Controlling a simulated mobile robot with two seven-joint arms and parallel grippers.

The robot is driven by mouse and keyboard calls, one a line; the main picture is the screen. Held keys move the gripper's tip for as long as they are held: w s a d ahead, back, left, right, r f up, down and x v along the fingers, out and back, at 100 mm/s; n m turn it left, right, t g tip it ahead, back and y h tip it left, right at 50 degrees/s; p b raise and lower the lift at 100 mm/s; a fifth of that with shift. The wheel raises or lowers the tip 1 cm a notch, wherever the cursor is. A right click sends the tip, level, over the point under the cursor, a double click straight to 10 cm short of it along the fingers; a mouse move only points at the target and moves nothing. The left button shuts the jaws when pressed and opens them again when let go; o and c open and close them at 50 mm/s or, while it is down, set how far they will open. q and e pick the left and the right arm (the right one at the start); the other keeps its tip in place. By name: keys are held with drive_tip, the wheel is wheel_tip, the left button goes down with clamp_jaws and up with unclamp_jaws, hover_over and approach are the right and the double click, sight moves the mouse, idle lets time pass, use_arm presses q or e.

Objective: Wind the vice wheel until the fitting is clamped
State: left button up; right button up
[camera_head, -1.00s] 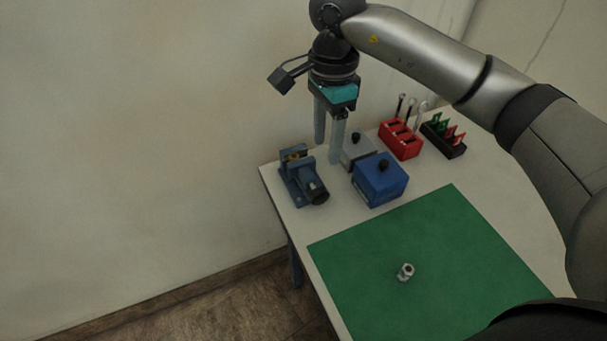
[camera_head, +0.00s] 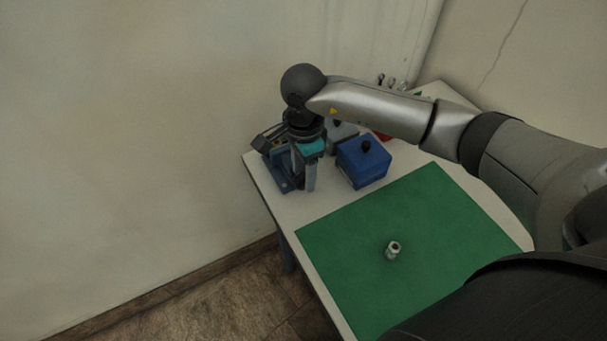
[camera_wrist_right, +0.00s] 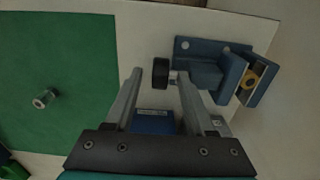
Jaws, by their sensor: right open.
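The blue vice (camera_head: 282,178) stands at the table's far left corner, partly hidden by my right gripper (camera_head: 306,188). In the right wrist view the vice (camera_wrist_right: 205,75) shows its black wheel (camera_wrist_right: 160,72) and, between its jaws, a brass-coloured round fitting (camera_wrist_right: 249,83). Whether the jaws touch the fitting is too small to tell. My right gripper (camera_wrist_right: 158,88) is open. In the wrist view the wheel appears between its fingertips; contact cannot be made out. In the head view the wheel is hidden behind the gripper. My left gripper is not in view.
A blue box with a black knob (camera_head: 362,162) stands close right of the gripper, with a grey box (camera_head: 341,132) behind it. A small metal part (camera_head: 393,250) is on the green mat (camera_head: 345,255). A wall runs behind the table.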

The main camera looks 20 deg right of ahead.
drive_tip(key=shift+f, duration=0.65)
clamp_jaws()
